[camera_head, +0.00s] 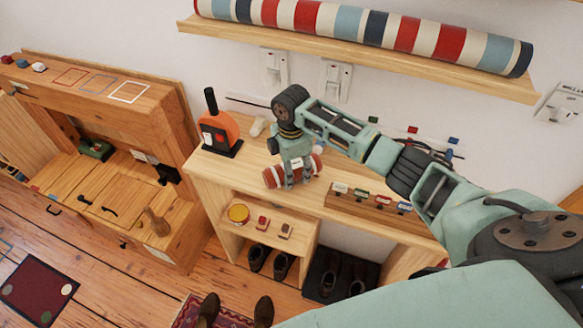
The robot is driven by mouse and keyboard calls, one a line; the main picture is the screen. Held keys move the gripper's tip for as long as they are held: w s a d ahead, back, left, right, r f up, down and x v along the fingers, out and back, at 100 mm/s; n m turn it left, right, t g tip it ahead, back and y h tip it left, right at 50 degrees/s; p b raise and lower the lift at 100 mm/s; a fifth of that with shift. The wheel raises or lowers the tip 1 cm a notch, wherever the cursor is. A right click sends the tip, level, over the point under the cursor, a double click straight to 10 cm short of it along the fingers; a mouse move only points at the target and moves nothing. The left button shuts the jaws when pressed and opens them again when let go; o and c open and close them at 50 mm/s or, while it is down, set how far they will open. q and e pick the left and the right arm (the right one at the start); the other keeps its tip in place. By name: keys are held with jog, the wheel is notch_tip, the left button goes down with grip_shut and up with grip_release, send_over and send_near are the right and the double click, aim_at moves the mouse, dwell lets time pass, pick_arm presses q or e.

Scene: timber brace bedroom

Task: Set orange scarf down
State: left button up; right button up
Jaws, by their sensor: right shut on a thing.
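The orange scarf (272,178) is a short reddish-orange roll with pale bands, at the wooden shelf unit's top (225,168). My right gripper (291,180) comes down over the roll from above and is shut on it. The roll's ends show on both sides of the fingers; its middle is hidden by them. I cannot tell whether the roll touches the top or hangs just above it. My left gripper is not in view.
An orange and black device (217,130) stands left of the roll, and a rack of small coloured tags (370,205) lies to its right. Shoes (270,262) and a yellow tin (238,213) sit below. A striped roll (370,30) lies on the wall shelf above.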

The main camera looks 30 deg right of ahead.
jog(key=shift+w+f, duration=0.1)
jog(key=shift+f, duration=0.2)
jog(key=shift+f, duration=0.1)
jog(key=o, duration=1.2)
notch_tip(320, 180, up, 12)
jog(key=shift+r+b, duration=0.2)
jog(key=shift+b, duration=0.85)
